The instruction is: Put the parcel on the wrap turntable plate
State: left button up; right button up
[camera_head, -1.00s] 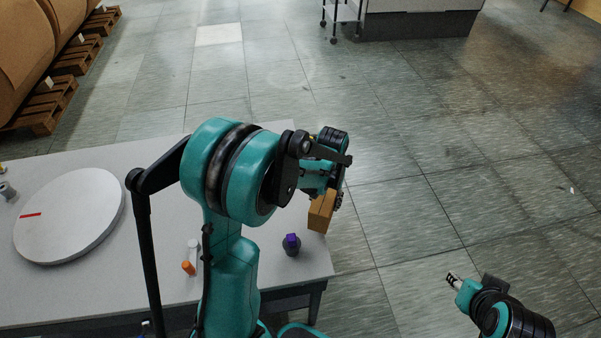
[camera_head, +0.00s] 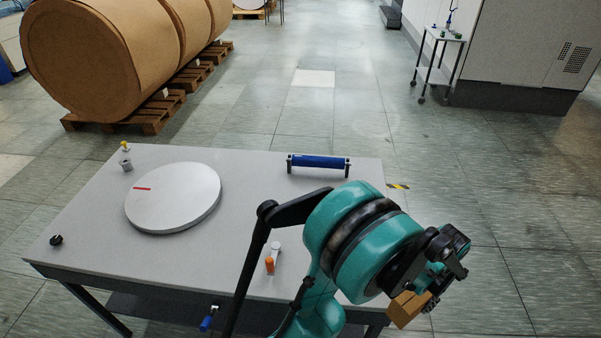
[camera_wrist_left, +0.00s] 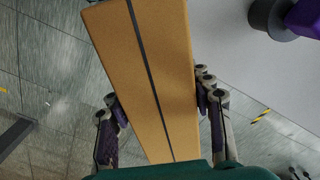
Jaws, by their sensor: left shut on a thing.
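The parcel (camera_head: 407,309) is a tan box, held in my left gripper (camera_head: 428,296) beyond the table's right end in the head view. In the left wrist view the parcel (camera_wrist_left: 150,70) has a dark stripe along it, and the fingers of my left gripper (camera_wrist_left: 160,118) press on both its sides. The wrap turntable plate (camera_head: 180,200) is a round white disc with a red mark, on the left part of the table, well apart from the parcel. The plate's top is bare. My right gripper is not in view.
The grey table (camera_head: 100,235) carries a blue roller (camera_head: 319,162) at the back and an orange-capped item (camera_head: 270,263) near the front. A black knob (camera_head: 56,240) sits at the front left. Large brown rolls (camera_head: 95,60) stand on pallets behind.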

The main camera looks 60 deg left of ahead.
aim_at(174, 192)
jog(key=k+j+z, duration=0.1)
jog(key=k+z, duration=0.9)
jog(key=k+j+u, duration=0.15)
jog(key=k+u, duration=0.3)
jog(key=k+j+u, duration=0.1)
jog(key=k+u, duration=0.3)
jog(key=k+j+u, duration=0.15)
jog(key=u, duration=0.25)
jog(key=k+j+u, duration=0.25)
jog(key=u, duration=0.2)
